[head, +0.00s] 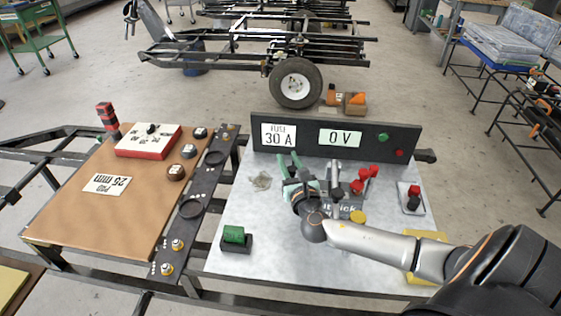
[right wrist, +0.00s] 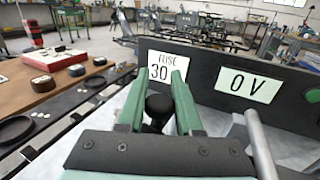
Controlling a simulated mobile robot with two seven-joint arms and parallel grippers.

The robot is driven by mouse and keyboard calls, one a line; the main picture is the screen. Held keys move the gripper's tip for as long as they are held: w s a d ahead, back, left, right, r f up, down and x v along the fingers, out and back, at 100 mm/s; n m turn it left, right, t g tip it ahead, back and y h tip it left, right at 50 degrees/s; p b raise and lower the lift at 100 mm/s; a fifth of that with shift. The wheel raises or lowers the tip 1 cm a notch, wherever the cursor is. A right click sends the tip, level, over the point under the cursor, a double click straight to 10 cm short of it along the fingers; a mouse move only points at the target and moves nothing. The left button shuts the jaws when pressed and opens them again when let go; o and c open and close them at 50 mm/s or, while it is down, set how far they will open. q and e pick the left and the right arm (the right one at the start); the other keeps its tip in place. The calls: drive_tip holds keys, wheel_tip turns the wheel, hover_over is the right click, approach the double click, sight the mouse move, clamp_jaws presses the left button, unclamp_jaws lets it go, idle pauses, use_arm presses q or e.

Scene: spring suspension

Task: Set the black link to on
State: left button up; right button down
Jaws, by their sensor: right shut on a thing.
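My right gripper (head: 288,166) reaches over the metal panel, its green fingers pointing toward the upright board. In the right wrist view the gripper (right wrist: 159,88) has a round black knob (right wrist: 158,106) between its two fingers. The gripper is shut on this knob, which appears to be the black link's handle. The rest of the link is hidden by the gripper and arm, so its on or off position cannot be told. My left gripper is in neither view.
Red-handled links (head: 365,180) stand right of the gripper. The upright board (head: 405,138) behind reads "FUSE 30 A" and "0 V". A green block (head: 234,234) and a red-and-black switch (head: 411,198) sit on the panel. A brown board (head: 80,215) lies left.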

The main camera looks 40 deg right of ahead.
idle(0.4)
drive_tip(key=c, duration=0.6)
unclamp_jaws()
drive_tip(key=p+v, duration=0.1)
drive_tip(key=v, duration=1.1)
drive_tip(key=shift+s+a, duration=0.1)
drive_tip(key=shift+s, duration=0.2)
